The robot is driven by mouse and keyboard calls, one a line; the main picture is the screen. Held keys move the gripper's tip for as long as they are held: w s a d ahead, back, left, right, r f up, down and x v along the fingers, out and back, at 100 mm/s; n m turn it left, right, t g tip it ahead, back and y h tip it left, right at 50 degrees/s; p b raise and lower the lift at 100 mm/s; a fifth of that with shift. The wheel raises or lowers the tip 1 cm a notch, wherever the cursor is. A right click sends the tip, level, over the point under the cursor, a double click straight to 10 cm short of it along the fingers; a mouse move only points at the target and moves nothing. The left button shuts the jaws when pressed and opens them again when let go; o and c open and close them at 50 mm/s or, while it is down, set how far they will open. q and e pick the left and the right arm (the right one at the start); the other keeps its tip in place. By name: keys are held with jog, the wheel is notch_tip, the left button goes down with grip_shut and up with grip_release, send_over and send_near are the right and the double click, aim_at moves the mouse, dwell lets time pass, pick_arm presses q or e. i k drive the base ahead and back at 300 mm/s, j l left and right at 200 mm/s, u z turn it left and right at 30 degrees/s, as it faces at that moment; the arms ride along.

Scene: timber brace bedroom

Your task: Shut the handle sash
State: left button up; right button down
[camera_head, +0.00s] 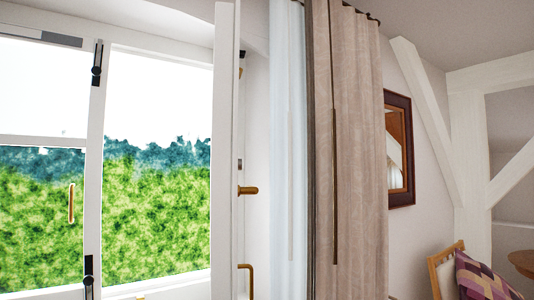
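A white-framed window fills the left half of the head view. A white sash (225,150) stands nearly edge-on at the right of the large pane and looks swung open into the room. A brass lever handle (248,190) sticks out at its right side, and a brass pull (246,268) shows below it. Another upright brass handle (71,203) shows at the left pane. I cannot tell which brass part belongs to which sash. The lower ends of the frames are cut off. Neither of my grippers is in view.
A white sheer curtain (287,130) and a beige curtain (352,150) hang just right of the sash. A dark-framed mirror (400,150) is on the wall behind. A chair (445,270) with a patchwork cushion (485,280) and a round wooden table (524,262) stand at lower right.

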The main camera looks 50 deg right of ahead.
aim_at(225, 266)
jog(key=l+z, duration=0.15)
jog(key=z, duration=0.25)
jog(key=i+l+z, duration=0.1)
jog(key=z, duration=0.25)
jog(key=i+l+z, duration=0.1)
jog(key=z, duration=0.3)
jog(key=i+l, duration=0.6)
jog(key=k+l+u, duration=0.25)
jog(key=l, duration=0.25)
jog(key=k+l+u, duration=0.25)
jog(key=k+l, duration=0.1)
jog(key=l, duration=0.05)
